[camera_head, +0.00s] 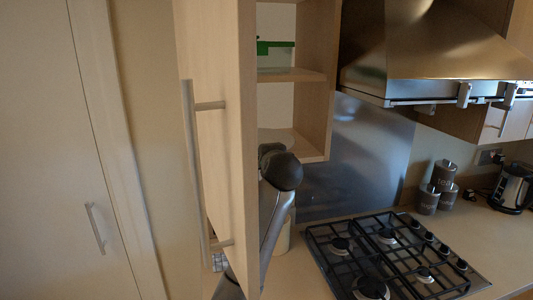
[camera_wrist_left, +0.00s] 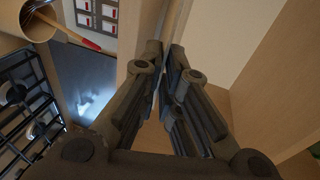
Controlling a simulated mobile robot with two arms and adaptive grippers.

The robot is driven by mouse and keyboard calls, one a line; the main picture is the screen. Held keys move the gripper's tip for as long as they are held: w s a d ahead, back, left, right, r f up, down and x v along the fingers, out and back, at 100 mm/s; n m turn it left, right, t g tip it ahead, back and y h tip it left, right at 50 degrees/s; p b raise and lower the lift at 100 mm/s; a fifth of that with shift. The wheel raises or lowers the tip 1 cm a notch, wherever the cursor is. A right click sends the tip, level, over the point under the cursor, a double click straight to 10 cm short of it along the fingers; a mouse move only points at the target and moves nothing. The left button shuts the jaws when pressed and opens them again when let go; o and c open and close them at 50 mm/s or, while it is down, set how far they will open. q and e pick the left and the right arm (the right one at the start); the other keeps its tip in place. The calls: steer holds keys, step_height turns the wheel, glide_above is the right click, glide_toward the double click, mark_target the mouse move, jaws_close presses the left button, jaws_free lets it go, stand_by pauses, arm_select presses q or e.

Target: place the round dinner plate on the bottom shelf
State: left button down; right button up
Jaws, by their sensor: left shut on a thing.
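The round plate (camera_head: 276,137) shows as a pale rounded edge at the bottom shelf (camera_head: 312,150) of the open wall cabinet. My left arm reaches up behind the cabinet door to that shelf, and its dark wrist hides part of the plate. In the left wrist view my left gripper (camera_wrist_left: 166,62) is shut on a thin pale edge (camera_wrist_left: 177,22), apparently the plate seen edge-on. I cannot tell whether the plate rests on the shelf. My right gripper is not in view.
The open cabinet door (camera_head: 222,130) with its long handle stands close on the left. A green thing (camera_head: 275,46) is on the shelf above. A metal hood (camera_head: 430,50) hangs at right.

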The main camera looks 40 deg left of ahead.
arm_select(q)
steer(key=c, duration=1.9)
jaws_free()
steer(key=shift+b+v, duration=2.65)
steer(key=shift+v, duration=3.4)
steer(key=shift+r, duration=0.1)
